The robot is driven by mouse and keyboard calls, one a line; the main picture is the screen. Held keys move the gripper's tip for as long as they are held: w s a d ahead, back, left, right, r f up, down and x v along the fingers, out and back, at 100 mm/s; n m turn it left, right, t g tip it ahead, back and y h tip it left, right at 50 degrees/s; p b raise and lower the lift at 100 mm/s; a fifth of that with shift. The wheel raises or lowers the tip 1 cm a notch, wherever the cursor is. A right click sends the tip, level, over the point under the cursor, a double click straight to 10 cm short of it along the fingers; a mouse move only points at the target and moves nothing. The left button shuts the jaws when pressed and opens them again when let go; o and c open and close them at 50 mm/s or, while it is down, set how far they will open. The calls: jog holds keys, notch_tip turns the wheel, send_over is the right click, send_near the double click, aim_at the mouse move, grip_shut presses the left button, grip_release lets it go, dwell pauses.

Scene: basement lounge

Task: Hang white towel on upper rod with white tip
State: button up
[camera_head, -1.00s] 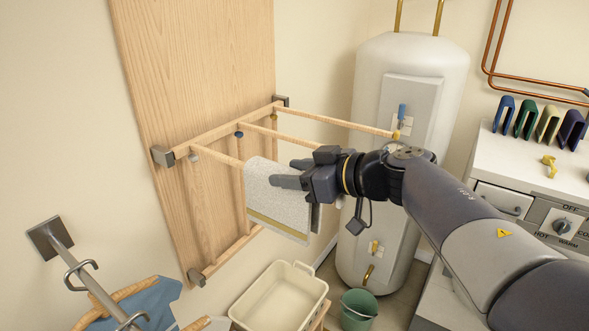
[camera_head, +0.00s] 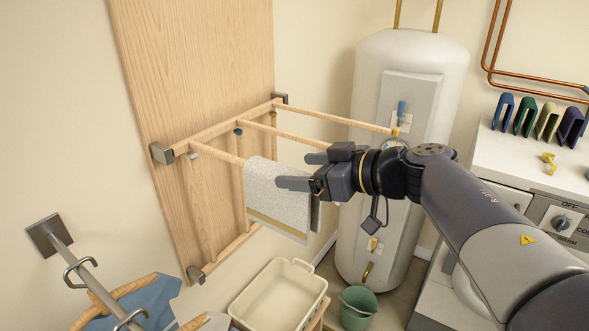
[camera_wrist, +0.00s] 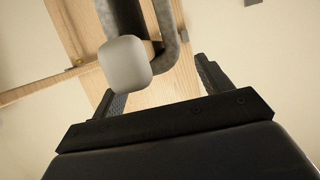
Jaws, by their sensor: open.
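The pale grey-white towel (camera_head: 277,200), with a yellowish stripe near its lower edge, hangs draped over the nearest wooden rod (camera_head: 222,158) of the wall rack. In the wrist view that rod's white tip (camera_wrist: 124,63) faces the camera, with grey towel folds (camera_wrist: 168,45) around and behind it. My gripper (camera_head: 305,171) is open at the towel's right side. In the head view one finger overlaps the towel's edge. In the wrist view the fingers stand apart on either side below the tip, with nothing visibly pinched between them. The rod's tip is hidden in the head view.
The middle rod (camera_head: 289,134) and the far rod with a yellow tip (camera_head: 350,123) run parallel behind. A white tank (camera_head: 410,75) stands behind my arm. A cream basin (camera_head: 290,302) and green bucket (camera_head: 358,307) sit below. A hanger rail (camera_head: 75,262) is at lower left.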

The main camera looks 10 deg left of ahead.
jog(key=v, duration=0.8)
jog(key=x, duration=1.1)
jog(key=shift+s+d+r, duration=0.1)
jog(key=shift+r, duration=0.55)
jog(key=shift+f, duration=0.1)
